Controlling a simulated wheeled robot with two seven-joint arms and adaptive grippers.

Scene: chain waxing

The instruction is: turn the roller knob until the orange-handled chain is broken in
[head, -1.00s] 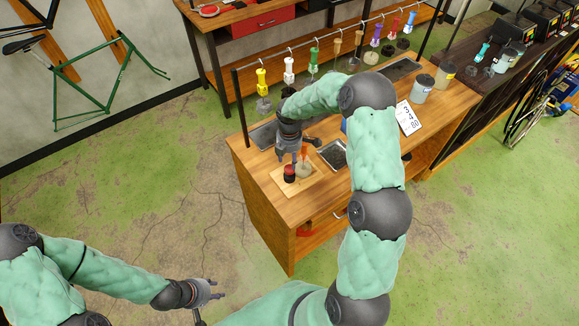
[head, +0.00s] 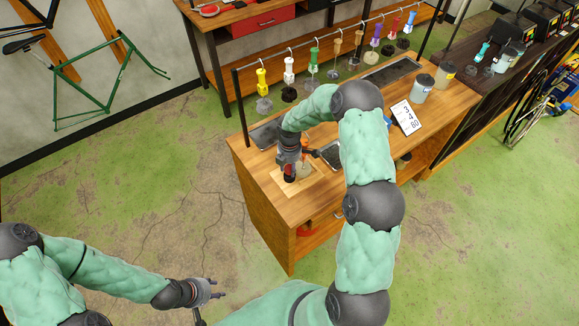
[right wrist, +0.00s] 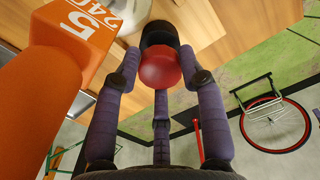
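The roller knob (right wrist: 160,67) is red and rounded with a black part beyond it. It sits between the fingertips of my right gripper (right wrist: 160,58), which reach down on both sides of it. I cannot tell whether they press on it. In the head view this gripper (head: 290,172) is low over the wooden board and covers most of the knob. The orange handle (right wrist: 75,40), marked 5 and 240, is large at the left of the right wrist view, close beside the gripper. Its chain is not clearly visible. My left gripper (head: 214,296) is empty, its fingers apart, over the floor.
The wooden board (head: 318,187) lies on the bench (head: 262,200). Several coloured handles hang from a rail (head: 330,40) at the back. My right forearm hides part of the bench.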

